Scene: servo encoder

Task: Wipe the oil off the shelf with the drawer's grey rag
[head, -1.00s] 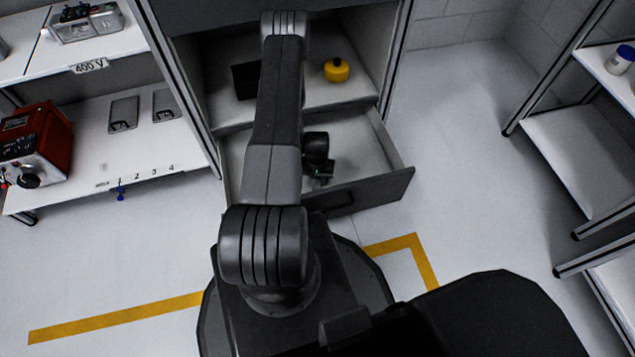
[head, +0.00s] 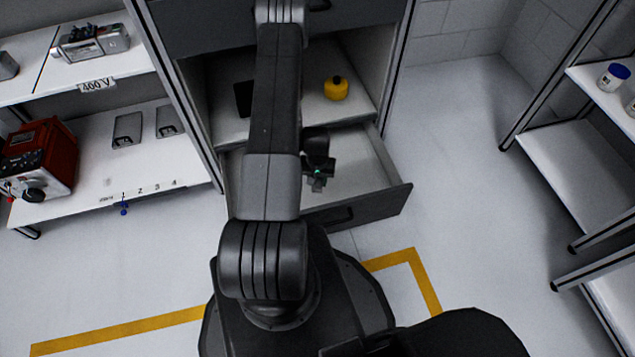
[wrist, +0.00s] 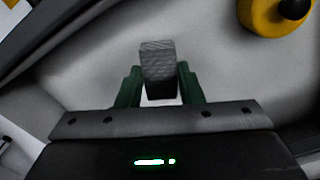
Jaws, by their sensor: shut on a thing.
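My gripper (wrist: 155,88) is shut on the grey rag (wrist: 157,62), a small folded block between its green fingers. In the head view my gripper (head: 318,178) is over the open drawer (head: 362,165), beside my arm. The rag looks clear of the drawer floor, though its exact height is hard to tell. The cabinet shelf (head: 305,112) lies behind and above the drawer. A dark patch (head: 243,98) shows on it, partly hidden by my arm; I cannot tell for sure that it is the oil.
A yellow can (head: 336,88) with a black cap stands on the shelf, right of my arm. The drawer front (head: 365,208) juts out. A red device (head: 40,155) sits on the left rack. A right rack (head: 570,155) stands apart, with clear floor between.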

